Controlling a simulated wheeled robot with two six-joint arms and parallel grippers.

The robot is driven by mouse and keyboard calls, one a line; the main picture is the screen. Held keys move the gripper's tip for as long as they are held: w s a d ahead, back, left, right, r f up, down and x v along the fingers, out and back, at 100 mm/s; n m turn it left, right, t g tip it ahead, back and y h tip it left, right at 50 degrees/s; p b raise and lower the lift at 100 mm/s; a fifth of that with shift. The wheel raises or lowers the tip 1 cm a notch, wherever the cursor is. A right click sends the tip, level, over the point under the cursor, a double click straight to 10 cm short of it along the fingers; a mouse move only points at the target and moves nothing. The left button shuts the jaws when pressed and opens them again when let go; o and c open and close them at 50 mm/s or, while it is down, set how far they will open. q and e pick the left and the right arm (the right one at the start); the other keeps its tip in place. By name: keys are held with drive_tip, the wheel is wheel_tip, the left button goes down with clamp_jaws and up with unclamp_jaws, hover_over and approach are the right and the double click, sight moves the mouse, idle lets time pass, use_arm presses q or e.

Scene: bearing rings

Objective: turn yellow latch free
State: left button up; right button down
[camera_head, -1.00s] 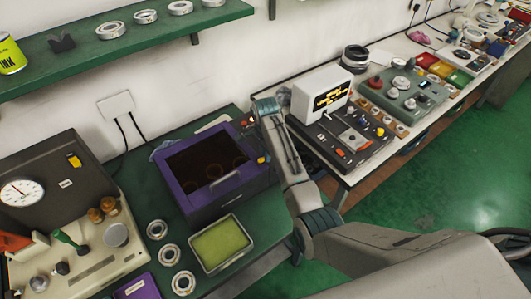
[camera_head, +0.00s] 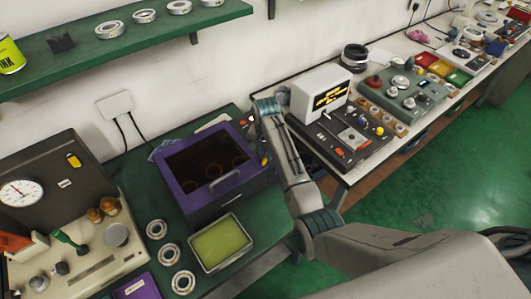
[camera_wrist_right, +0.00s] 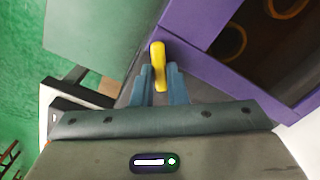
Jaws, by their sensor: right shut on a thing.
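The purple box (camera_head: 222,205) stands on the green bench with a dark window on top and a handle on it. My right arm reaches to its right side. In the right wrist view the yellow latch (camera_wrist_right: 158,58) stands out from the side of the purple box (camera_wrist_right: 190,25). My right gripper (camera_wrist_right: 159,78) has its blue fingers shut on the latch, one on each side. Ring shapes show dimly through the window. My left gripper is in neither view.
A tray with a yellow-green pad (camera_head: 221,243) and several bearing rings (camera_head: 168,254) lie in front of the box. A gauge station (camera_head: 60,200) stands at the left.

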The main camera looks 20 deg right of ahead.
drive_tip(key=n, duration=0.5)
drive_tip(key=shift+d+r+n, duration=0.1)
drive_tip(key=shift+d+n, duration=0.1)
drive_tip(key=shift+n, duration=0.1)
drive_tip(key=n, duration=0.5)
drive_tip(key=shift+d, duration=0.2)
drive_tip(key=shift+n, duration=0.4)
drive_tip(key=c, duration=1.4)
unclamp_jaws()
drive_tip(key=shift+c, duration=0.2)
